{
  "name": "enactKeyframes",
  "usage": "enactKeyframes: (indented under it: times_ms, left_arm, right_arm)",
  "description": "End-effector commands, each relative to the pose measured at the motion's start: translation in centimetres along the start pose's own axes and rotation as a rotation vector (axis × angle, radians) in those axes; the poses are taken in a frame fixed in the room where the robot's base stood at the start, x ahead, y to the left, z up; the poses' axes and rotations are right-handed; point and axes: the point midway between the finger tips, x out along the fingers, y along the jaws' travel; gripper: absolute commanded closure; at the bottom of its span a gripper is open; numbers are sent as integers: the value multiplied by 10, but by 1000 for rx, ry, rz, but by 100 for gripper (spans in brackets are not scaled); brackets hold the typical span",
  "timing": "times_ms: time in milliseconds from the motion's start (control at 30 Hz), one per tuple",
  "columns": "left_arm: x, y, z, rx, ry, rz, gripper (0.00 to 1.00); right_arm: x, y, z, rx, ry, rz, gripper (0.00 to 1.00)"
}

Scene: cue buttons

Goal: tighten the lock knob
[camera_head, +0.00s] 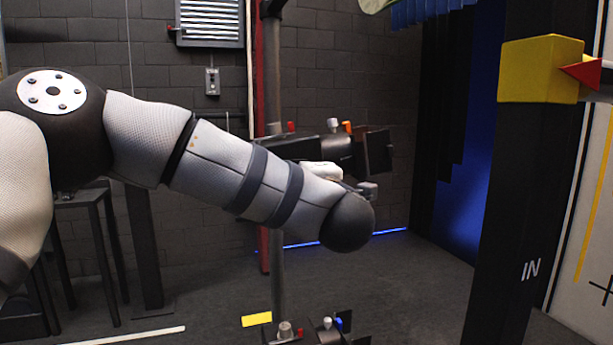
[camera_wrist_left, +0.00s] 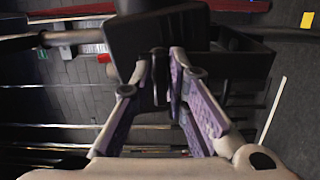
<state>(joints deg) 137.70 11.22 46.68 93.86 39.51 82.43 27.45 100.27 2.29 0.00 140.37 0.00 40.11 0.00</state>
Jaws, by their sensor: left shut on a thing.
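My left gripper (camera_wrist_left: 161,78) is shut on a dark knob (camera_wrist_left: 160,80) under a black fixture (camera_wrist_left: 150,35) in the left wrist view. The two lilac-padded fingers stand on either side of the knob. In the head view my left arm reaches across from the left, and its wrist hides most of the gripper and the knob. The black lamp-like fixture (camera_head: 378,152) shows above the wrist, beside a grey vertical pole (camera_head: 273,85). Small red, white and orange parts sit on top of it. How tight the knob is cannot be told. My right gripper is not in view.
A second fixture (camera_head: 327,338) sits low on the same pole. A black post (camera_head: 525,190) with a yellow block (camera_head: 540,70) and red cone stands at the right. A dark stool (camera_head: 95,235) stands at the left. The floor between pole and post looks clear.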

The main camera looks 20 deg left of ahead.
Motion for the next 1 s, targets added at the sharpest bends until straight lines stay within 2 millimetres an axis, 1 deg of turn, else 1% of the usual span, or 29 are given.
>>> enactKeyframes:
  times_ms: [200, 233, 300, 567, 633, 667, 767, 900, 1000]
  left_arm:
    - [0, -1, 0, 1, -1, -1, 100]
    - [0, -1, 0, 1, -1, -1, 83]
    - [0, -1, 0, 1, -1, -1, 70]
    - [0, 0, 0, 0, -1, -1, 70]
    - [-4, 0, 1, 0, -2, -1, 70]
    - [-8, 0, 1, 1, -3, -1, 70]
    - [-31, 0, 1, 3, -5, 0, 70]
    - [-70, 0, 1, 3, -5, 0, 70]
    - [-94, 0, 1, 3, -5, 1, 70]
  right_arm:
    - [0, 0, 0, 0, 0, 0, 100]
    - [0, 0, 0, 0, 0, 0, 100]
    - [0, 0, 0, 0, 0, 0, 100]
    - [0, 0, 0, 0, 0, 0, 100]
    - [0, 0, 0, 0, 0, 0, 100]
    - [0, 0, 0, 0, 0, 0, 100]
    - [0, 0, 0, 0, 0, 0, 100]
    - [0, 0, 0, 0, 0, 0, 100]
    - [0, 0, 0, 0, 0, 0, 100]
